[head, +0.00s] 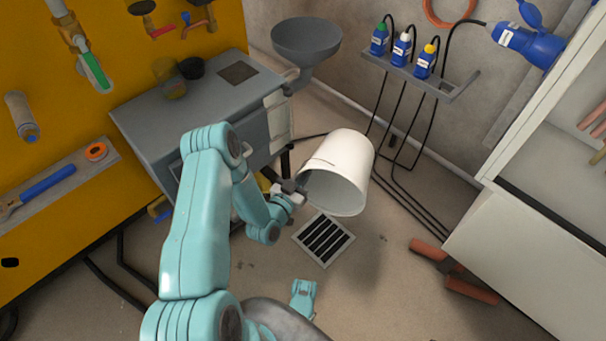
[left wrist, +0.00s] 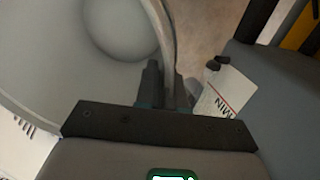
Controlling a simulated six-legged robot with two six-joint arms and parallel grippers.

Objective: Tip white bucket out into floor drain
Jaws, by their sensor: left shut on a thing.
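The white bucket (head: 343,170) is tilted on its side in the air in the head view, its open mouth facing down toward the lower left. My left gripper (head: 290,192) is shut on the bucket's rim. In the left wrist view the gripper fingers (left wrist: 168,88) pinch the bucket wall, and the pale inside of the bucket (left wrist: 70,60) fills the upper left. The floor drain (head: 324,239), a square grate with dark slots, lies on the floor just below the bucket's mouth. No contents show in the bucket.
A grey cabinet (head: 205,105) stands left of the bucket, with a grey funnel (head: 306,42) behind. A shelf with several bottles (head: 418,75) and hanging black hoses is on the back wall. Orange-red pieces (head: 455,271) lie on the floor right of the drain, near a white cabinet (head: 530,240).

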